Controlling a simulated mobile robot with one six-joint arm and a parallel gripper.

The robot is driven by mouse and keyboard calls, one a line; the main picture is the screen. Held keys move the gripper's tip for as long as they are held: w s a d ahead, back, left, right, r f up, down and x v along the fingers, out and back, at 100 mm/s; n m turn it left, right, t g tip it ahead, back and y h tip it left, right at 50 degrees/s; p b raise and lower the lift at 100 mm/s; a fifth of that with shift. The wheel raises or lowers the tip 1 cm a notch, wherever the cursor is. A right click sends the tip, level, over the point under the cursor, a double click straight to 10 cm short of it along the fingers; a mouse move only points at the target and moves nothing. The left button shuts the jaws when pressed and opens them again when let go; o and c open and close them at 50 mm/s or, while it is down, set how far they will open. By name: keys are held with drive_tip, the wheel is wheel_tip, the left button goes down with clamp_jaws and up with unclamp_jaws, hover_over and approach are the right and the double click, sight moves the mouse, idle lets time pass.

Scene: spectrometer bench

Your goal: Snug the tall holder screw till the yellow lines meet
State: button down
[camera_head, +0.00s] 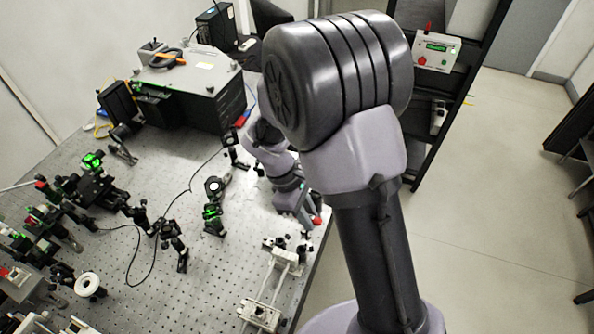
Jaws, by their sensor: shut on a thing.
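My gripper (298,209) is at the right edge of the optical table, left of my large arm link. It is small in this view and partly hidden by my own arm. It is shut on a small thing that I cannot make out. A small red piece (316,220) shows right beside it; I cannot tell whether the two touch. Several dark post holders stand on the table, among them one with green markings (212,212) left of my gripper. I cannot tell which is the tall holder. Its screw and the yellow lines cannot be made out.
The perforated table (150,282) carries many optical mounts at the left, with a black cable (137,262) looping between. A grey instrument box (197,88) stands at the back. A white-railed fixture (262,306) lies at the front right edge. A dark shelf rack (455,110) stands beyond.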

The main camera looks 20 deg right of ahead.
drive_tip(key=shift+w, duration=0.25)
drive_tip(key=shift+w+d, duration=0.1)
drive_tip(key=shift+d, duration=0.05)
drive_tip(key=shift+w+f+b, duration=0.15)
drive_tip(key=shift+f+b, duration=1.45)
drive_tip(key=shift+f, duration=1.05)
drive_tip(key=shift+f+b, duration=0.5)
drive_tip(key=shift+f, duration=0.1)
